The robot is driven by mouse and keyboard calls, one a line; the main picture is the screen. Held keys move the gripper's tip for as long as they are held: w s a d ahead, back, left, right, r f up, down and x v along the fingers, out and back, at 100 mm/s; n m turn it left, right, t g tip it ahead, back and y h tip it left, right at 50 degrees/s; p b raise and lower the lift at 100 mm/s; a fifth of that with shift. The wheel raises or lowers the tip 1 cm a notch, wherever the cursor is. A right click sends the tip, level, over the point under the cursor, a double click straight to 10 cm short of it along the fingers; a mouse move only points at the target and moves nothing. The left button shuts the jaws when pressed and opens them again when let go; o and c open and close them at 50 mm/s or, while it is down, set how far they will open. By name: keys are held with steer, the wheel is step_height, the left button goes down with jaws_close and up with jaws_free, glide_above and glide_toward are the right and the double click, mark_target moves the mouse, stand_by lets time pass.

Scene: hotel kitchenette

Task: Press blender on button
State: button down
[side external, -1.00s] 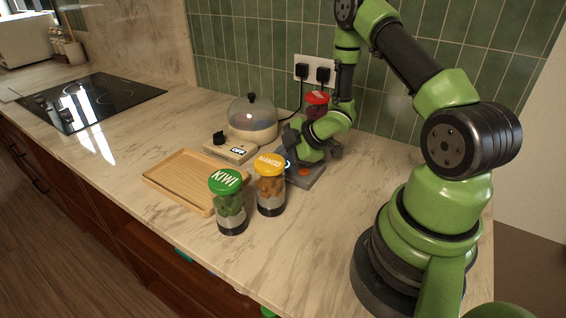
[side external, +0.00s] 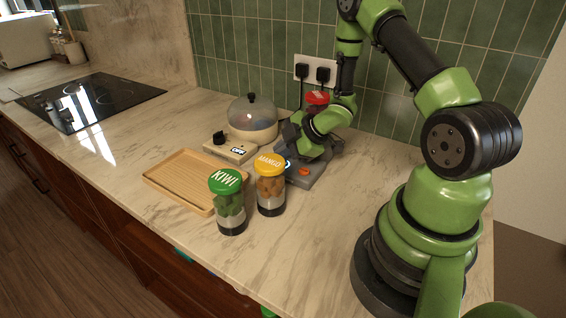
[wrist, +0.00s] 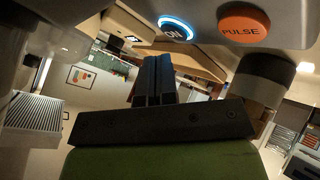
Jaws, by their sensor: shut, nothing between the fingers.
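The grey blender base (side external: 309,180) stands near the wall, partly hidden by my gripper in the side view. Its ON button (wrist: 177,29) has a glowing blue-white ring in the wrist view. The orange PULSE button (wrist: 243,23) is to its right and also shows in the side view (side external: 304,171). My gripper (wrist: 158,62) is shut and empty, its two dark fingers together, with the tips just below the ON button in the wrist picture. I cannot tell whether they touch it. In the side view my gripper (side external: 291,146) is over the base.
A kiwi jar (side external: 229,207) and a mango jar (side external: 270,190) stand in front of the base. A red-lidded jar (side external: 317,98) is behind my arm. A wooden tray (side external: 178,182) and a domed cooker (side external: 252,122) are to the left.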

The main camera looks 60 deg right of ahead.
steer(key=shift+r, duration=2.5)
steer(key=shift+w+r, duration=0.15)
steer(key=shift+r, duration=0.2)
steer(key=s+a+r+m+h, duration=0.2)
steer(key=r+m, duration=0.2)
steer(key=r, duration=0.4)
steer(key=s+a+r+m+h, duration=0.25)
steer(key=r+m, duration=0.25)
steer(key=r, duration=0.3)
steer(key=s+a+r+m+g+y, duration=0.1)
steer(key=s+a+r+m+y, duration=0.1)
steer(key=s+a, duration=0.3)
steer(key=s+a+r+m+y, duration=0.2)
steer(key=s+a+m, duration=0.2)
steer(key=s+a, duration=0.2)
steer(key=shift+s+a+r+g, duration=0.3)
steer(key=shift+s+g, duration=0.1)
steer(key=shift+s, duration=0.8)
